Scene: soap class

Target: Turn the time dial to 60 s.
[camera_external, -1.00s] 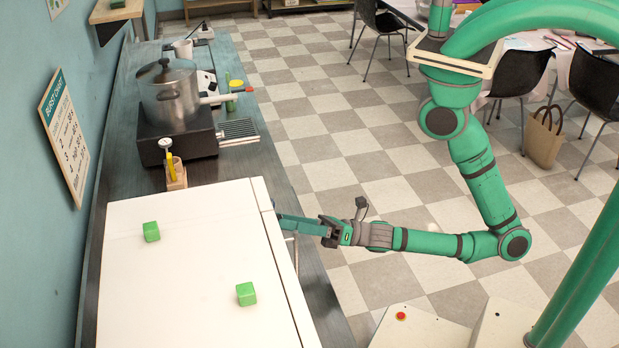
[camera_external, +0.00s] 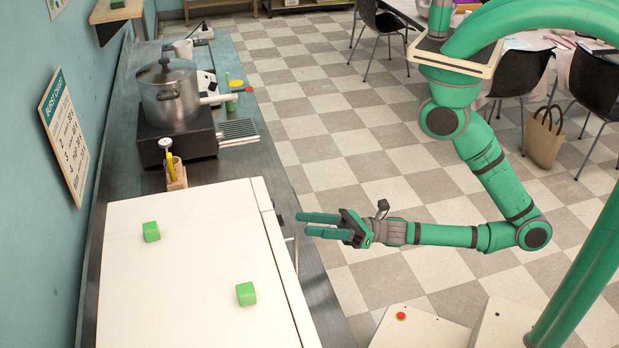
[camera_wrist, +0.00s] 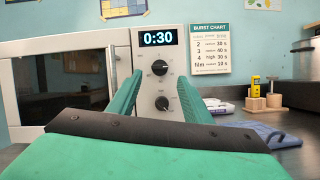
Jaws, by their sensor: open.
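The white microwave (camera_external: 190,265) stands on the counter, and its front faces my gripper. In the wrist view, its control panel (camera_wrist: 175,120) has a display (camera_wrist: 158,37) reading 0:30. An upper black dial (camera_wrist: 160,68) and a lower black dial (camera_wrist: 163,103) sit below it. Their labels are too small to read, so I cannot tell which is the time dial. My gripper (camera_external: 301,223) is open and empty, just off the microwave's front. In the wrist view, its fingers (camera_wrist: 160,82) stand apart, one on each side of the dials, seemingly short of the panel.
A pot (camera_external: 168,92) stands on a dark hotplate (camera_external: 190,140) further along the counter. A burst chart (camera_wrist: 210,48) hangs on the wall. The floor (camera_external: 330,150) beside the counter is clear.

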